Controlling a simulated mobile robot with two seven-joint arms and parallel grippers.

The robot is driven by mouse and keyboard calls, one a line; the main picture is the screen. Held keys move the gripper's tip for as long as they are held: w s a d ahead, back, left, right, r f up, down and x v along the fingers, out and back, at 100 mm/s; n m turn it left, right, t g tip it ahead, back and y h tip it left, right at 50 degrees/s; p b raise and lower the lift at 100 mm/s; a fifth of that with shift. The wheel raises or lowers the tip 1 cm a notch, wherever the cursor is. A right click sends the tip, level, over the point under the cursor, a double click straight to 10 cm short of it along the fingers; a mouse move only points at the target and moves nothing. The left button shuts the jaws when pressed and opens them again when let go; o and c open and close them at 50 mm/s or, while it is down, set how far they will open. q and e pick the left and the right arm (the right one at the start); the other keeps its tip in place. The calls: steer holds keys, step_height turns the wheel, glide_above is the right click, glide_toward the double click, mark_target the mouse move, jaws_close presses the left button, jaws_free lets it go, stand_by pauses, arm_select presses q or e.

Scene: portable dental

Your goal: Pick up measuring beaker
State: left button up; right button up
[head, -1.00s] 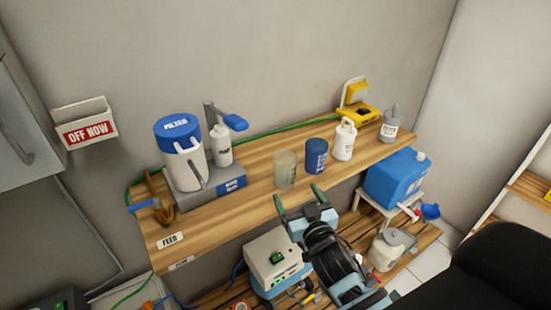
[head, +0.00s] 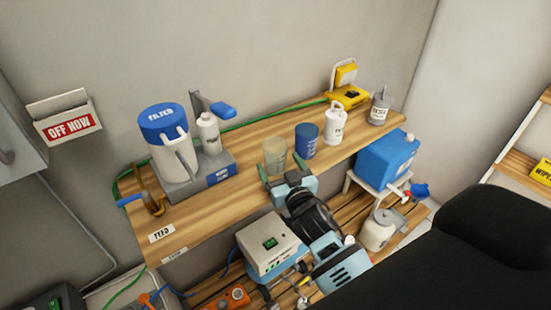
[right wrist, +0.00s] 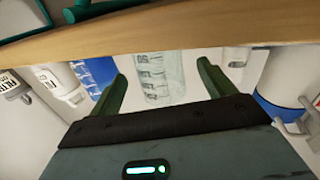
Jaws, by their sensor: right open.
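The measuring beaker (head: 275,153) is a clear, slightly greenish cup with marks on its side. It stands upright near the front edge of the wooden shelf (head: 220,185). My right gripper (head: 281,166) is open at the shelf's front edge, right before the beaker. In the right wrist view, which looks upside down, the beaker (right wrist: 160,75) shows between the two green fingers of the gripper (right wrist: 160,82). I cannot tell whether the fingers touch it. My left gripper is not in view.
A blue cup (head: 306,141) stands close right of the beaker, then a white bottle (head: 335,124) and a grey bottle (head: 379,108). The filter unit (head: 170,140) is to the left. A grey-white box (head: 270,245) sits below the shelf.

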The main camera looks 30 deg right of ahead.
mark_target(279, 164)
steer(key=w, duration=0.4)
steer(key=shift+d+f, duration=0.2)
steer(key=shift+d, duration=0.1)
steer(key=c, duration=1)
steer(key=shift+c, duration=0.3)
steer(key=shift+r, duration=0.1)
